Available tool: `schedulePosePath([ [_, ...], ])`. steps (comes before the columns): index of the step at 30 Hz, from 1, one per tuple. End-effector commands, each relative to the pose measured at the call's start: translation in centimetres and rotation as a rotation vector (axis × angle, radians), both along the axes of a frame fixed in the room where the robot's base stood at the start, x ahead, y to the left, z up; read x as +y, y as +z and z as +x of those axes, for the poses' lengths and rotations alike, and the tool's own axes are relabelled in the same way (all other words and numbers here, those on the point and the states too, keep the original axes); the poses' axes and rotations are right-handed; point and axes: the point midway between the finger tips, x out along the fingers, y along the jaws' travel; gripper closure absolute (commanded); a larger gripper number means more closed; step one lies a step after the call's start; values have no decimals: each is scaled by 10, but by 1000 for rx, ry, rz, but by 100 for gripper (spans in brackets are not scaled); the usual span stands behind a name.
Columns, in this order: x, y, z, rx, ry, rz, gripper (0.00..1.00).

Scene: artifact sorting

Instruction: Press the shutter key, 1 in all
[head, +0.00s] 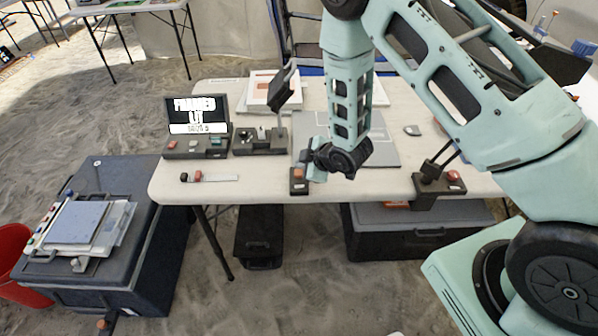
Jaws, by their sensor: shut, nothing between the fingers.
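A small dark block with an orange-red key on top (298,174) stands at the front edge of the table, left of my wrist. I cannot read a label that marks it as the shutter key. My gripper (317,172) is shut and empty, low over the table just right of this block. My wrist partly hides the fingers, and I cannot tell whether they touch the block. A dark screen (198,114) shows white text that seems to read "FRAMED UP", with a smaller blurred line. Its base (197,148) carries a red key and a teal key among others.
A joystick box (259,141) stands right of the screen. A dark box with a red button (438,183) sits at the table's front right edge. A grey board (383,152) lies behind my wrist. A slider strip (218,178) lies front left. A dark case (130,190) stands left.

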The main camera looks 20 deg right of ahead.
Motion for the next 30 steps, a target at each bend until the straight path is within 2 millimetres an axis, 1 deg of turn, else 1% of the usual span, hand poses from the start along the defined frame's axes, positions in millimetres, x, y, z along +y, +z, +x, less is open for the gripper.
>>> schedulePosePath([
  [20, 0, 0, 0, 0, 0, 0, 100],
  [30, 0, -9, 0, 0, 0, 0, 100],
])
